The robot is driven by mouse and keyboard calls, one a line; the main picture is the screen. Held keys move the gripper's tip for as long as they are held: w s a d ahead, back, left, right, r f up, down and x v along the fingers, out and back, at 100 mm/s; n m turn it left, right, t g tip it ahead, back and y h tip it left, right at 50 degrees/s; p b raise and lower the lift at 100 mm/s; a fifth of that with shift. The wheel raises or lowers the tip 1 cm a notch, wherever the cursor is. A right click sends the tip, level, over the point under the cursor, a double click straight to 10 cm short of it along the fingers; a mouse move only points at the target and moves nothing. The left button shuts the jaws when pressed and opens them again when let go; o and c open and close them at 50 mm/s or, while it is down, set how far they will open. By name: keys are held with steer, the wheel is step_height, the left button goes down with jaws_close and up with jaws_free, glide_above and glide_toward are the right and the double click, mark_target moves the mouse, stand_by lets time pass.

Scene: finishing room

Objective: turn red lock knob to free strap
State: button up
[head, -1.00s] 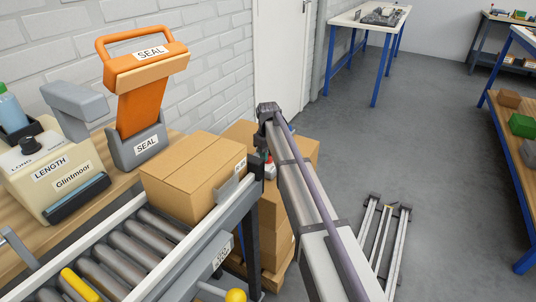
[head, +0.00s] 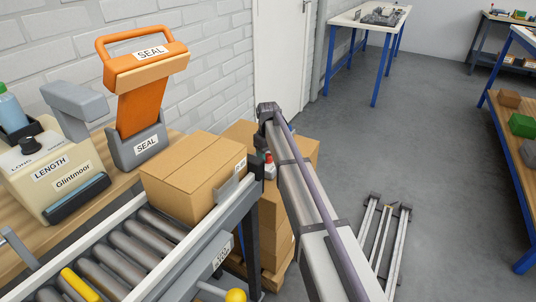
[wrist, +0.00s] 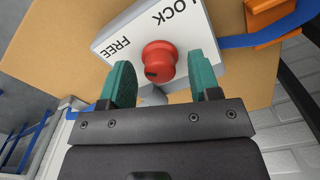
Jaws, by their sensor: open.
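The red lock knob (wrist: 159,61) is round and sits on a pale plate (wrist: 113,42) lettered LOCK and FREE in the wrist view. A dark mark shows on its lower left side. My gripper (wrist: 163,66) is open, with one teal finger on each side of the knob. A gap shows on both sides; I cannot tell how deep the fingers reach. The blue strap (wrist: 280,36) runs from the plate's right side past an orange part. In the head view a small red spot (head: 269,158) shows beside my arm, which hides most of this area.
A cardboard box (head: 190,180) sits at the end of the roller conveyor (head: 125,258), with more boxes stacked behind. An orange SEAL dispenser (head: 143,90) and a Glintmoor LENGTH machine (head: 58,172) stand on the left bench.

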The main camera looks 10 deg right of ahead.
mark_target(268, 155)
step_height(268, 155, up, 11)
steer(key=p, duration=1)
steer(key=shift+p, duration=0.35)
steer(key=shift+f, duration=0.1)
